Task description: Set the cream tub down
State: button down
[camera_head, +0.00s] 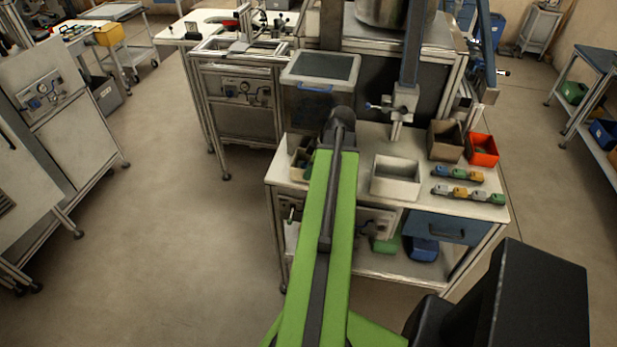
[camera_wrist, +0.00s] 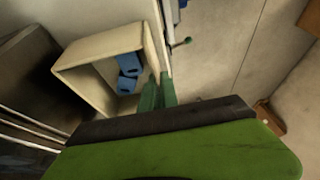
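In the head view, part of the tub (camera_head: 295,146) shows left of my green arm, at the left end of the white workbench (camera_head: 345,155). My arm hides the rest. Whether the tub's base touches the bench cannot be told.
A pale open tub (camera_head: 396,178) stands mid-bench. A brown box (camera_head: 445,140), an orange bin (camera_head: 482,150) and rows of small coloured pieces (camera_head: 462,174) are to the right. Open floor lies left of the bench.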

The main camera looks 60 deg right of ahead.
jog(key=shift+f, duration=0.1)
jog(key=c, duration=1.6)
grip_release()
jog(key=shift+r+p, duration=0.3)
jog(key=shift+r, duration=0.15)
jog(key=p+v, duration=1)
jog(key=v, duration=0.1)
jog(key=shift+s+r, duration=0.15)
jog(key=shift+r, duration=0.05)
